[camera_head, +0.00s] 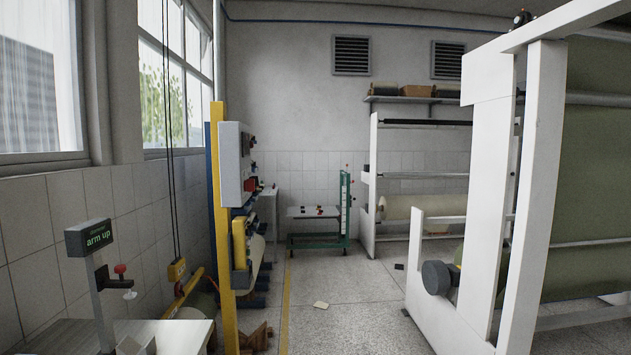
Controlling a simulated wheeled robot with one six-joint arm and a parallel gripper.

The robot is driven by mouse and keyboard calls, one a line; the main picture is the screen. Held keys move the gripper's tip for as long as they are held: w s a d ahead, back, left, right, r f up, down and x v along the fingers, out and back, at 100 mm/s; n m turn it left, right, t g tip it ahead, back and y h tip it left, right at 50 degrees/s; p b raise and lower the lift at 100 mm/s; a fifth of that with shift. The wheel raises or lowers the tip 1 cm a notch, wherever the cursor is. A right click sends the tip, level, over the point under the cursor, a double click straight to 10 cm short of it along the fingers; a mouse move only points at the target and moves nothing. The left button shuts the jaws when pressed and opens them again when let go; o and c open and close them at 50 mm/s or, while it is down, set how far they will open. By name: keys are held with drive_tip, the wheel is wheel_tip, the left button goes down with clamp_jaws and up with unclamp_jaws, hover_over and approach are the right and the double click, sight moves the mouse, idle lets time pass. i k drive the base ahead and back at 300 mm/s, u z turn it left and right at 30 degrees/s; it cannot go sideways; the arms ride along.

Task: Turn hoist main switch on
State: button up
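A light grey control box (233,165) is mounted on a yellow column (218,190) left of the middle. Small dark knobs and a red part (250,185) stick out on its right side, seen edge-on. I cannot tell which one is the hoist main switch, or its position. A yellow hoist block (177,271) hangs on two dark cables by the left wall, above a sloping yellow bar (187,294). My gripper is not in view.
A white machine frame (490,180) fills the right. A green cart (318,240) stands behind.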

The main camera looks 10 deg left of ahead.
sight(250, 184)
drive_tip(key=z, duration=0.15)
drive_tip(key=i, duration=1.05)
drive_tip(key=u, duration=0.85)
drive_tip(key=i, duration=0.85)
drive_tip(key=u, duration=1.1)
drive_tip(key=i, duration=0.2)
drive_tip(key=u, duration=0.15)
